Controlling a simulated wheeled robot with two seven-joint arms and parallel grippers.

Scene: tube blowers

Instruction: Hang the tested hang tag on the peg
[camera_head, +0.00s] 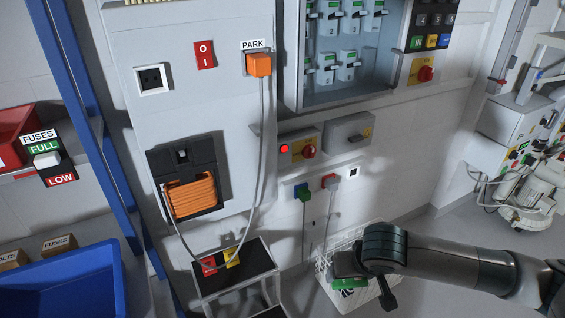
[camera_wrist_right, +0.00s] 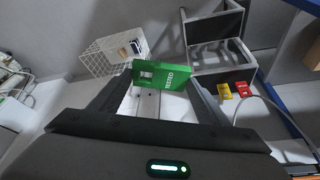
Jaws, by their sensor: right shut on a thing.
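The green hang tag, marked TESTED in the right wrist view (camera_wrist_right: 165,76), is held between the fingers of my right gripper (camera_wrist_right: 160,90). In the head view the green tag (camera_head: 350,284) shows only in part below my right gripper (camera_head: 352,272), in front of a white wire basket. The tag is tilted and apart from the wall. I cannot make out the peg for certain in either view. My left gripper is not in view.
The white wire basket (camera_head: 326,258) stands on the floor by the wall. A dark-topped step (camera_head: 235,272) bears a red tag (camera_head: 208,267) and a yellow tag (camera_head: 232,257). Cables hang down the wall from an orange plug (camera_head: 259,64). A blue bin (camera_head: 68,285) is at lower left.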

